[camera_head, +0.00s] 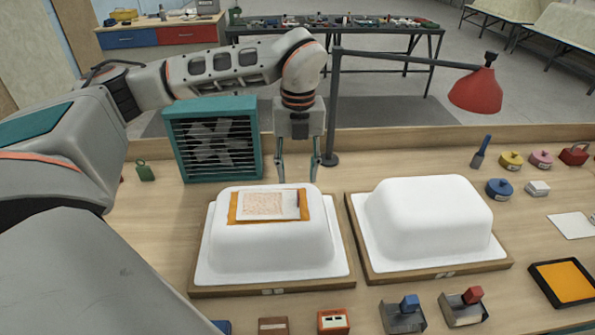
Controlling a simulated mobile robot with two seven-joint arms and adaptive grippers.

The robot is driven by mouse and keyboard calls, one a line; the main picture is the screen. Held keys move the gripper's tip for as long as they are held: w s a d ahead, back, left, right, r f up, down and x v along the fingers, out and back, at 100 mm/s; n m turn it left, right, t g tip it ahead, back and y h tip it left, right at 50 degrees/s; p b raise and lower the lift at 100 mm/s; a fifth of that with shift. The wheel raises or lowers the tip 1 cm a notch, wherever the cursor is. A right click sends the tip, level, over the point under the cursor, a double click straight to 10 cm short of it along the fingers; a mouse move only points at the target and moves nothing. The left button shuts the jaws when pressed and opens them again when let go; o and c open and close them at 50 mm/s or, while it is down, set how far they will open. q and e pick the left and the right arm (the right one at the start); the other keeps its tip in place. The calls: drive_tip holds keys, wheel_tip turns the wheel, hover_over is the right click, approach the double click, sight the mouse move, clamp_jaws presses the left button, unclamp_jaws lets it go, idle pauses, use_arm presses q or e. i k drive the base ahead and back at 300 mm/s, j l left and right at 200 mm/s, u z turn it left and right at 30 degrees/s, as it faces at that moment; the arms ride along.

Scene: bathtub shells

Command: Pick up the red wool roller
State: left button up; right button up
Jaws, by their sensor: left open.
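A small red piece (473,295), which may be the red wool roller, sits on a grey tray-like holder (465,312) at the front edge of the bench. It is too small to identify surely. A similar blue piece (409,303) sits on a holder to its left. My left gripper (298,179) is open and points down at the back edge of the left white shell (270,250), far behind the red piece. Nothing shows between its fingers. My right gripper is out of view.
An orange-edged sheet (235,207) lies on the left shell. A second white shell (430,220) stands to its right. A teal fan box (212,112) and a red lamp (476,92) stand behind. Tins, cards and an orange tray (565,282) are at right.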

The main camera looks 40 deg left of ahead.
sight(467, 307)
drive_tip(key=k+l, duration=0.8)
